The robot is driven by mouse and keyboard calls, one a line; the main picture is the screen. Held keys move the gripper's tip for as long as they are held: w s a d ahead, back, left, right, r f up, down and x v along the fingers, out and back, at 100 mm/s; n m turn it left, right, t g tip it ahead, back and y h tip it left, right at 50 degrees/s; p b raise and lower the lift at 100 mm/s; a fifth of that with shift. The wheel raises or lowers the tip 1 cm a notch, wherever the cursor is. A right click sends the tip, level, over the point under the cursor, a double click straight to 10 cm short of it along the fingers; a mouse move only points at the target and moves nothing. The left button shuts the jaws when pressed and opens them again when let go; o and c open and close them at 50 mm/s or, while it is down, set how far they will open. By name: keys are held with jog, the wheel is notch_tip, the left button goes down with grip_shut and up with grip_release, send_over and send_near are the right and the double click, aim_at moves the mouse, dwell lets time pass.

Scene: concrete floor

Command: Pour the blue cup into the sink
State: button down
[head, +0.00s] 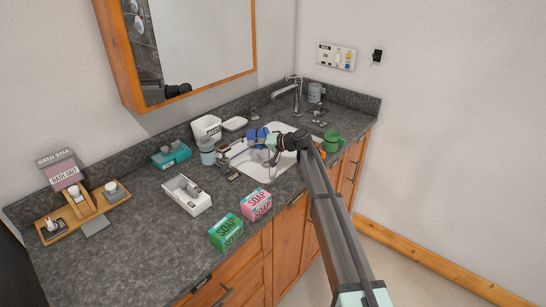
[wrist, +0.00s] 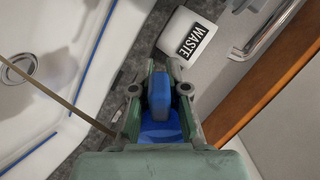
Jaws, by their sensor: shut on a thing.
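The blue cup (head: 258,136) is in my gripper (head: 272,140), above the back left part of the white sink (head: 284,168) in the head view. In the wrist view my gripper (wrist: 158,85) is shut with its fingers on either side of the blue cup (wrist: 160,128), seemingly at its handle. The sink (wrist: 85,75) with its drain fills the left of the wrist view. I cannot tell how far the cup is tilted or what is in it; my gripper hides part of it.
A white waste bin (head: 206,128) and a grey jar (head: 207,151) stand left of the sink. The faucet (head: 288,92) is behind it, and a green cup (head: 332,141) is at its right. Soap boxes (head: 226,232) (head: 256,204) lie at the counter's front.

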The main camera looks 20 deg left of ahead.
aim_at(257, 137)
jog(key=shift+d+r+y+b, duration=0.15)
jog(key=shift+r+y+b, duration=0.1)
jog(key=shift+r+b, duration=0.35)
jog(key=shift+d+r+y+b, duration=0.15)
jog(key=shift+r+y+b, duration=0.1)
jog(key=shift+r+b, duration=0.35)
jog(key=shift+d+r+y+b, duration=0.25)
jog(key=shift+r+y+b, duration=0.15)
jog(key=shift+r+b, duration=0.5)
jog(key=shift+f+b, duration=0.1)
jog(key=shift+b, duration=0.35)
jog(key=shift+d+r+y+b, duration=0.1)
jog(key=shift+r+y+b, duration=0.75)
jog(key=shift+b, duration=1.3)
jog(key=shift+r, duration=0.15)
jog(key=shift+r+y+b, duration=0.35)
jog(key=shift+r+b, duration=0.2)
jog(key=shift+r, duration=0.15)
